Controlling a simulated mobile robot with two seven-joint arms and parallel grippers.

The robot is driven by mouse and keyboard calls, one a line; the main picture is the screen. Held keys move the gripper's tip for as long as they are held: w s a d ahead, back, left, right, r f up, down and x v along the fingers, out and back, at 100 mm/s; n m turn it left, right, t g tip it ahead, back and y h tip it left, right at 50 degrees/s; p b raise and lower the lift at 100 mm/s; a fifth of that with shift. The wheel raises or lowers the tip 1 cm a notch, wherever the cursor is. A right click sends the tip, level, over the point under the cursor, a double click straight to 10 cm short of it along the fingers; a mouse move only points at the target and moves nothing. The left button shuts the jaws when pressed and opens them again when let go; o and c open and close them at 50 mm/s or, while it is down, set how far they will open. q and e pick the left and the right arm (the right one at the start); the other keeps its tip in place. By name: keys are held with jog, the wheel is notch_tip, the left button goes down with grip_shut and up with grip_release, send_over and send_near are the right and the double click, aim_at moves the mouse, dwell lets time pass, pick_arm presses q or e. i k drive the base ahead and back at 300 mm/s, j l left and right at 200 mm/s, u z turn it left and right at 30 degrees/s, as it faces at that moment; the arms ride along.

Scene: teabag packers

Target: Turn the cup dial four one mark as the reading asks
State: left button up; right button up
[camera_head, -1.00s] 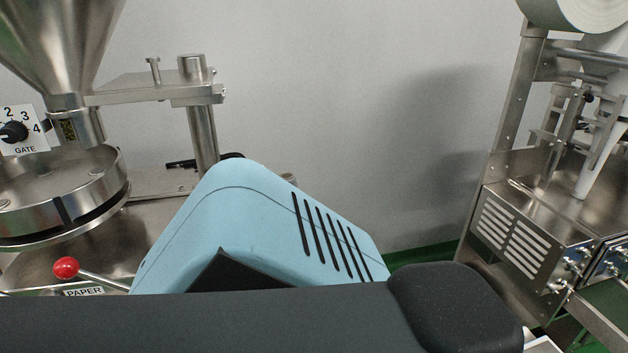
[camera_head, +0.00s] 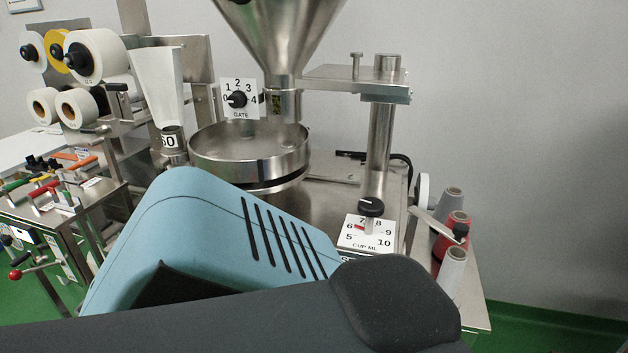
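The cup dial is a black knob (camera_head: 370,207) on a white plate (camera_head: 352,238) marked CUP ML, with numbers from 5 to 10. It sits at the right front of the steel machine, just beyond my dark arm link. A small red mark shows near the 6 and 7. The exact setting is hard to read. A second dial marked GATE (camera_head: 237,99), numbered up to 4, hangs under the hopper; its pointer is at the left, near 0. Neither gripper shows; a blue and dark part of my own arm fills the lower middle.
A steel hopper (camera_head: 285,35) stands over a round pan (camera_head: 250,155). A steel post (camera_head: 380,140) rises behind the cup dial. Thread spools (camera_head: 452,225) stand at the right. Rolls (camera_head: 97,55) and coloured levers (camera_head: 45,188) are at the left. Green floor is clear at the lower right.

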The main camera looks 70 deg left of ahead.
aim_at(371, 207)
jog(key=k+j+u, duration=0.1)
jog(key=u, duration=2.2)
jog(key=j+z, duration=0.45)
jog(key=l, duration=0.4)
